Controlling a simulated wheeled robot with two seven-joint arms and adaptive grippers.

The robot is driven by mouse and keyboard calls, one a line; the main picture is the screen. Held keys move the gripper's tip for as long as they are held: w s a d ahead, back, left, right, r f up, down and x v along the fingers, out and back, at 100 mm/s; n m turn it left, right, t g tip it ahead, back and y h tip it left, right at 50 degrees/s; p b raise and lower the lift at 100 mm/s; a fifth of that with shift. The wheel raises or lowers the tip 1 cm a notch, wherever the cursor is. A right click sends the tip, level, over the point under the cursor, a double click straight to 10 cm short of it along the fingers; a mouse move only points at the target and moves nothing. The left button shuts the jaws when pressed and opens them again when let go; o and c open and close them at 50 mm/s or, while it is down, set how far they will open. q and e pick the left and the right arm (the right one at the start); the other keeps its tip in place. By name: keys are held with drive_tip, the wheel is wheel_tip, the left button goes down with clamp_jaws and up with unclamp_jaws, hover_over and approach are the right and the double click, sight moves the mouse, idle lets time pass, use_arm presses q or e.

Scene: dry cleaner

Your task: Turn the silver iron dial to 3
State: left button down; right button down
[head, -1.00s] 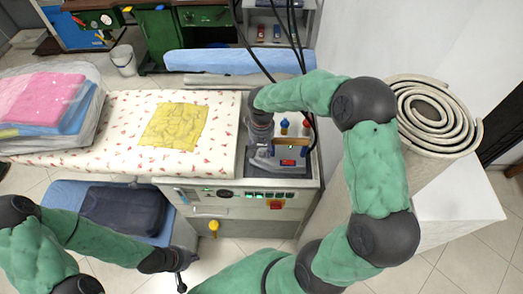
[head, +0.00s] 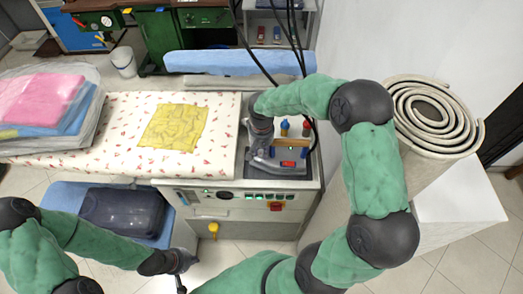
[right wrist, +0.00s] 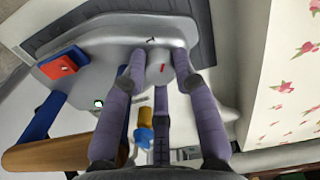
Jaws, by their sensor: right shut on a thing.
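The silver iron (head: 262,163) rests on a dark plate (head: 300,172) at the right end of the pressing table. It has a wooden handle (head: 291,143), a blue knob and a red part. In the head view, my right gripper (head: 258,148) is over the iron's left part. The dial's numbers are not readable. My left gripper (head: 180,272) hangs low, away from the iron; its fingers are unclear.
A yellow cloth (head: 172,128) lies on the flowered table cover (head: 110,120). Bagged folded laundry (head: 50,100) is at the left. A control panel (head: 245,196) is on the table front. Black cables (head: 296,40) hang behind the iron. A rolled mat (head: 432,115) stands at right.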

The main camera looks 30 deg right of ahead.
sight(262, 152)
drive_tip(key=shift+m+b, duration=0.5)
drive_tip(key=shift+m, duration=1.5)
drive_tip(key=c, duration=1)
unclamp_jaws()
drive_tip(key=shift+o, duration=0.2)
drive_tip(key=shift+r, duration=0.1)
wheel_tip(262, 152, up, 12)
